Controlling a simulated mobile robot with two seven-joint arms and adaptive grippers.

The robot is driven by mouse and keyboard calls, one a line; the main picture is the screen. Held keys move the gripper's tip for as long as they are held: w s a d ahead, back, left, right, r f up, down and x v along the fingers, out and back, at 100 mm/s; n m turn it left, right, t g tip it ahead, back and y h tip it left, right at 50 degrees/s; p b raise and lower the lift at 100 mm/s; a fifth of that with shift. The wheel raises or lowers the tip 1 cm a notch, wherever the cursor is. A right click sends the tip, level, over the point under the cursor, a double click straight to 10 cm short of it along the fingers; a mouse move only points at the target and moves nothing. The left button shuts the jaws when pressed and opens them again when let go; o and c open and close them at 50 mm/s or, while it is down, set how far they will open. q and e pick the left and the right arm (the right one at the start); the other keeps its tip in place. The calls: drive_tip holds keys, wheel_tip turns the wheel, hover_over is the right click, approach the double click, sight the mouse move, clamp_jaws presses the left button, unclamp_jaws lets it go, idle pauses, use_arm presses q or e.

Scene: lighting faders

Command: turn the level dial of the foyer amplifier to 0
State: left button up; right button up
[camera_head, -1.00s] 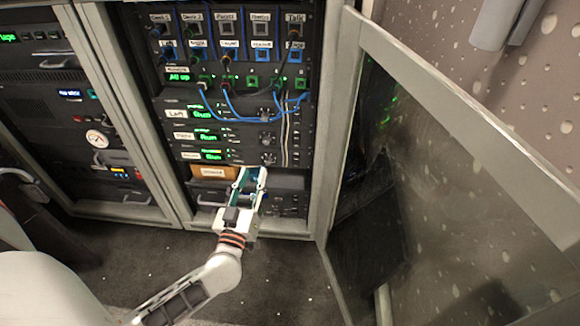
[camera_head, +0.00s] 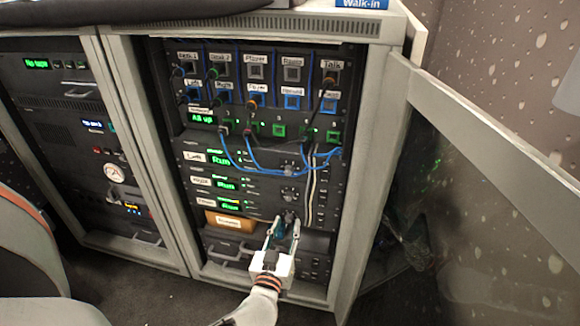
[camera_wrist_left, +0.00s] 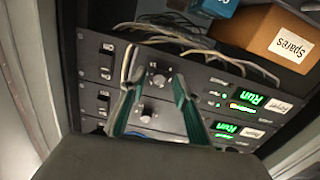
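The foyer amplifier (camera_head: 229,203) is the lowest of three black units with green "Run" displays in the open rack; its label is too small to read surely. Its level dial (camera_head: 289,216) is a small dark knob on the right half of the panel, partly hidden by my fingers in the head view. My left gripper (camera_head: 286,224) is open, its fingertips at the dial. In the left wrist view, rolled nearly upside down, the open fingers (camera_wrist_left: 155,82) stand either side of the dial (camera_wrist_left: 160,80). Contact cannot be told. My right gripper is not in view.
Two similar amplifiers with dials sit directly above; one dial (camera_wrist_left: 147,110) shows between the fingers. Blue cables (camera_head: 270,166) loop above. A "Spares" box (camera_wrist_left: 283,40) sits below. The open glass door (camera_head: 500,170) stands to the right.

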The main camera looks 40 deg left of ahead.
use_arm(q)
drive_tip(key=shift+w+a+r, duration=0.1)
drive_tip(key=shift+w+a, duration=0.05)
drive_tip(key=shift+w, duration=0.2)
clamp_jaws()
drive_tip(key=shift+r, duration=0.1)
